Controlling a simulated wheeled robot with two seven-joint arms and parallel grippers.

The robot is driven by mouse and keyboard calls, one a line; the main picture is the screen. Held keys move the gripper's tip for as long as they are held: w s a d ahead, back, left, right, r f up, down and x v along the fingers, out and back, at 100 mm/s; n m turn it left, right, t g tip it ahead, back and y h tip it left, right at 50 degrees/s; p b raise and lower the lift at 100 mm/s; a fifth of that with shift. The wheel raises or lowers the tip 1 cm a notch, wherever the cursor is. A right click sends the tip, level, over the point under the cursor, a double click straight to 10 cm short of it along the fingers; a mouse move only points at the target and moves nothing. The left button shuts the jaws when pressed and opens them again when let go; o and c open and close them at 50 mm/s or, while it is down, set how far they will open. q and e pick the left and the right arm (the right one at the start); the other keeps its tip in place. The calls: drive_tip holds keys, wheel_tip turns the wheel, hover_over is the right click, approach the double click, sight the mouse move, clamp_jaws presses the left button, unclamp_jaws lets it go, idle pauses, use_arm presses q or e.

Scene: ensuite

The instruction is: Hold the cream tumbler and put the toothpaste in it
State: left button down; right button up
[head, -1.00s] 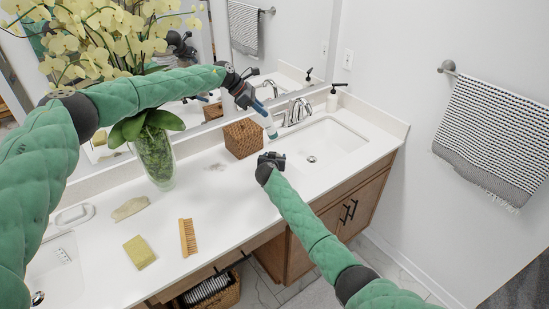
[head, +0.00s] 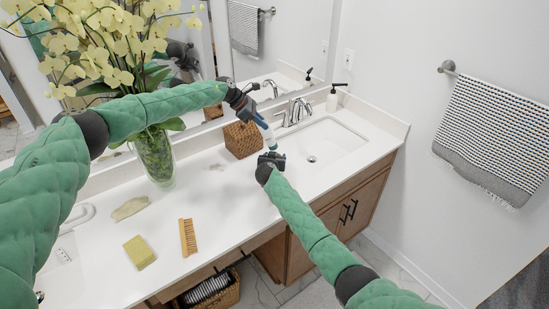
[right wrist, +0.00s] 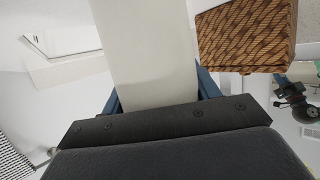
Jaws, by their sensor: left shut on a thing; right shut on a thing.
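My left gripper (head: 256,116) is shut on the toothpaste (head: 267,133), a pale tube with a blue-teal part. The tube slants down, with its lower end just above my right gripper (head: 271,157). My right gripper is shut on the cream tumbler, which fills the middle of the right wrist view (right wrist: 147,50) between the blue fingers. In the head view the tumbler is mostly hidden at the right gripper. I cannot tell whether the tube's end is inside the tumbler or over it.
A woven box (head: 243,139) stands close behind the grippers and also shows in the right wrist view (right wrist: 245,35). The faucet (head: 296,110), basin (head: 325,140) and soap bottle (head: 332,101) are to the right. A vase (head: 155,158), brush (head: 188,238) and yellow block (head: 139,252) are left.

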use_arm(q)
drive_tip(key=shift+f, duration=3.65)
drive_tip(key=c, duration=1.4)
unclamp_jaws()
drive_tip(key=shift+o, duration=0.2)
drive_tip(key=v, duration=1.2)
